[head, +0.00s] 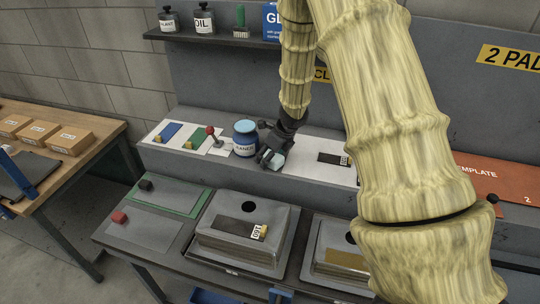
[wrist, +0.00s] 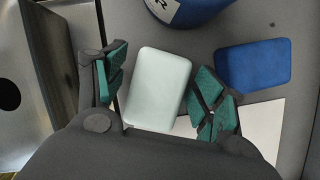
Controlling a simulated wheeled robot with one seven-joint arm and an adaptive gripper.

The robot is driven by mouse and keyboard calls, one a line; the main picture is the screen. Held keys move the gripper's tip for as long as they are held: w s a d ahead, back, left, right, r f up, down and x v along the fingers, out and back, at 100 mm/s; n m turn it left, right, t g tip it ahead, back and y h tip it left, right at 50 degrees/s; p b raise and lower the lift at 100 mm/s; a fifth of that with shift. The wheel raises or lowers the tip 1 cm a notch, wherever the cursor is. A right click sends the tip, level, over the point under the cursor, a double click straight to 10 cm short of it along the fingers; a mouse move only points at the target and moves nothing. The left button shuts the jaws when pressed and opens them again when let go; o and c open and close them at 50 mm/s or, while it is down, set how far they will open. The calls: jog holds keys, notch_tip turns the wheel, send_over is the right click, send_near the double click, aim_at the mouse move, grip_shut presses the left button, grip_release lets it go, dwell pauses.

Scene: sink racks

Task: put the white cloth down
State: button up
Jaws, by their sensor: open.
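The white cloth (wrist: 157,88) is a pale, rounded block in the wrist view. It lies between the two green-padded fingers of my gripper (wrist: 162,68), which are open, one on each side. A narrow gap shows beside the left finger; the right finger is very close, and I cannot tell if it touches. The cloth appears to lie on the grey ledge, partly over a white sheet. In the head view my gripper (head: 271,158) is low over the ledge, just right of the blue jar, and mostly hides the cloth.
A blue cleaner jar (head: 245,139) stands close left of my gripper. A blue pad (wrist: 253,64) lies beside the right finger. A white card (head: 312,162) with a dark strip lies to the right. Steel basins (head: 218,258) sit below the ledge. A red template board (head: 500,181) is farther right.

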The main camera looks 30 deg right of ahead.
jog(key=shift+r+p, duration=0.3)
jog(key=shift+r, duration=0.35)
jog(key=b+v, duration=0.2)
jog(key=v, duration=0.9)
jog(key=shift+r, duration=0.2)
jog(key=shift+s+d, duration=0.1)
jog(key=shift+s, duration=0.1)
